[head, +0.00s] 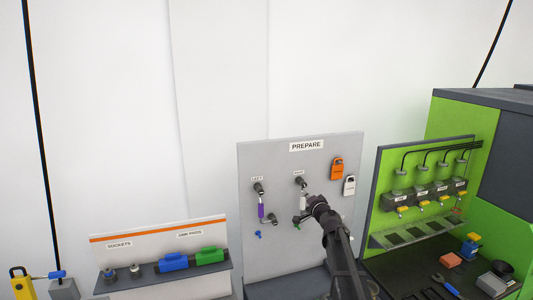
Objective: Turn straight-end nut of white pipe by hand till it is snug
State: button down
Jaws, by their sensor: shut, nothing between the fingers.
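The white pipe (302,201) shows as a short pale upright piece under the right-hand dark fitting (300,183) on the grey PREPARE panel (316,166). Its nuts are too small to tell apart, and its lower end is partly hidden by my gripper. My gripper (300,219) is in front of the panel at the pipe's lower end, shut with nothing held. I cannot tell whether it touches the pipe or a nut. A small green part (296,227) shows just below it.
A purple pipe (261,211) hangs on the panel's left fitting. Orange (337,168) and white (349,185) tags hang at the right. A shelf at lower left holds blue (174,262) and green (209,255) blocks. The green testbench (460,123) stands right, with loose tools on its dark surface.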

aim_at(304, 185)
jog(key=shift+f, duration=0.1)
jog(key=shift+s+d+f+b, duration=0.25)
jog(key=shift+d+f+b, duration=0.45)
jog(key=shift+f+b, duration=0.35)
jog(key=shift+w, duration=0.15)
jog(key=x, duration=0.6)
jog(key=shift+w+a, duration=0.15)
jog(key=shift+w, duration=0.15)
jog(key=shift+w+d+r+p, duration=0.15)
jog(key=shift+d+r+p, duration=0.1)
jog(key=shift+r+p, duration=0.15)
dwell(1.4)
jog(key=shift+a+r+p, duration=0.4)
jog(key=shift+r+p, duration=0.3)
jog(key=shift+r, duration=0.05)
dwell(0.5)
jog(key=shift+s+a, duration=0.3)
jog(key=shift+a, duration=0.1)
dwell(0.5)
